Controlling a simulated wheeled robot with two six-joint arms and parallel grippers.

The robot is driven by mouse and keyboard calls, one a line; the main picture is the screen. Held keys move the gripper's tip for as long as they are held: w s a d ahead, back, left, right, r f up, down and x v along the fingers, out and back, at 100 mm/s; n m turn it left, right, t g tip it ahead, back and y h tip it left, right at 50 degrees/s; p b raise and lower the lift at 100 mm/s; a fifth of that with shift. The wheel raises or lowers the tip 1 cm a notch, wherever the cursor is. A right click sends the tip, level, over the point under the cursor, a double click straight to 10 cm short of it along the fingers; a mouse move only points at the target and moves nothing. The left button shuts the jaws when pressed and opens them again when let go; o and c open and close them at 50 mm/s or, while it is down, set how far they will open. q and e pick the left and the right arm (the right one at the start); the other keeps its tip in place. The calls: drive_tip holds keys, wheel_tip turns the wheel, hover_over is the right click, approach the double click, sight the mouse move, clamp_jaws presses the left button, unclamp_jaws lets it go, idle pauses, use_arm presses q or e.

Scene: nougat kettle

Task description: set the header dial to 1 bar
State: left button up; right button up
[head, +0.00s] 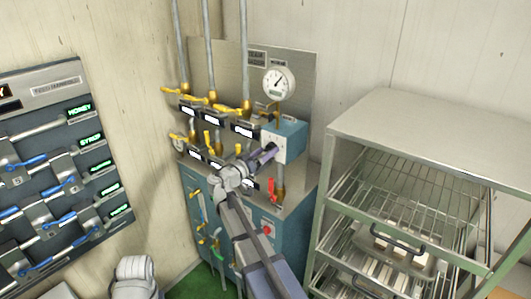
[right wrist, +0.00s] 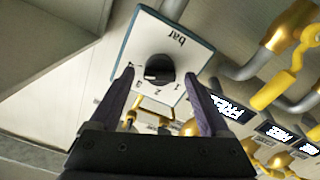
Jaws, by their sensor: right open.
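The header dial is a black knob (right wrist: 158,67) on a white plate marked "bar", which looks upside down in the right wrist view. Small numerals ring the knob; a light mark lies on its lower left side, but I cannot tell which numeral it points to. In the head view the dial's teal box (head: 288,139) hangs on the steel panel under the gauge. My right gripper (right wrist: 158,74) is open, its two purple fingers reaching up on either side of the knob. I cannot tell whether they touch it. The right gripper (head: 268,153) hides the knob in the head view.
A round gauge (head: 279,83) sits above the box. Yellow valve handles (head: 222,108) and pipes crowd the panel to the left. A red valve handle (head: 271,190) is below. A steel rack (head: 420,130) stands at right, and a valve board (head: 60,170) is at left.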

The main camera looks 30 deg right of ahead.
drive_tip(key=shift+d, duration=0.2)
clamp_jaws()
idle(0.6)
